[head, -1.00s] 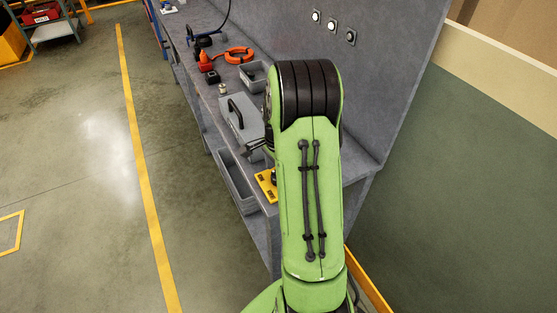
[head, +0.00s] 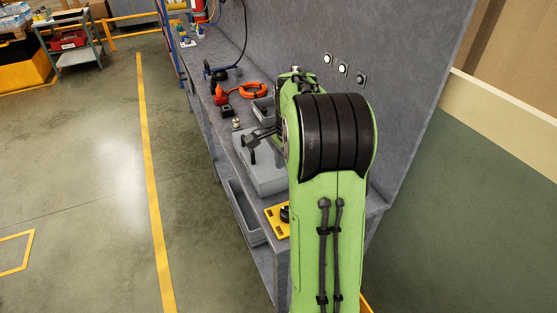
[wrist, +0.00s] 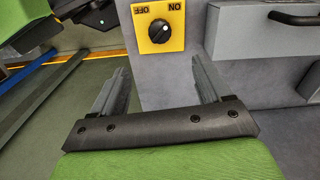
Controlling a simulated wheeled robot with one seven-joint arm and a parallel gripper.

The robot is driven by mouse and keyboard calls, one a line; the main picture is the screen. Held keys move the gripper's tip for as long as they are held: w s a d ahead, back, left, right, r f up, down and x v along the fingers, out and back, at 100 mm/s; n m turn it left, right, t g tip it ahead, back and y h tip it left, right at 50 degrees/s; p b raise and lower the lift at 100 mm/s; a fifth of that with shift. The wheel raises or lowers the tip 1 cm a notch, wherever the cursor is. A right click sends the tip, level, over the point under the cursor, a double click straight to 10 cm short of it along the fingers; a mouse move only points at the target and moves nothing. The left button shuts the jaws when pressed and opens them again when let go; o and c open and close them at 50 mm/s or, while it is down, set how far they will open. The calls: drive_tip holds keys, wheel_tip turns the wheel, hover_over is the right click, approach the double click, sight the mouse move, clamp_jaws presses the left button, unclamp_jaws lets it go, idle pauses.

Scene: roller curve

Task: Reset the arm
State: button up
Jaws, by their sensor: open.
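My green arm (head: 340,215) with its black-banded joint fills the right middle of the head view. My gripper (wrist: 160,78) is open and empty in the wrist view, its two grey fingers well apart. In the head view dark gripper parts (head: 258,140) show left of the arm, over the grey case; the arm hides the rest. In the wrist view a yellow switch plate (wrist: 161,24) with a black knob and ON/OFF lettering lies beyond the fingertips, apart from them. The plate also shows near the bench's front end (head: 277,222).
The grey bench (head: 222,150) runs along a grey back panel with round buttons (head: 343,68). On it are a grey case (head: 262,177), an orange coiled cable (head: 253,90) and a small bin (head: 263,108). The floor to the left (head: 80,180) is clear.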

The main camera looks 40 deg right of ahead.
drive_tip(key=shift+a, duration=0.1)
drive_tip(key=s+a+r+n+t+h, duration=0.1)
drive_tip(key=s+a+r+n, duration=0.3)
drive_tip(key=a, duration=0.3)
drive_tip(key=s+a+r+n+t, duration=0.1)
drive_tip(key=a+r+n+t, duration=0.1)
drive_tip(key=a+r+n, duration=0.35)
drive_tip(key=s+a+f+n+t+y, duration=0.1)
drive_tip(key=s+a+f+n+t, duration=0.1)
drive_tip(key=s+a+n, duration=0.8)
drive_tip(key=shift+s+a+f+n+t, duration=0.2)
drive_tip(key=shift+s+f+n+t, duration=0.15)
drive_tip(key=shift+f, duration=0.15)
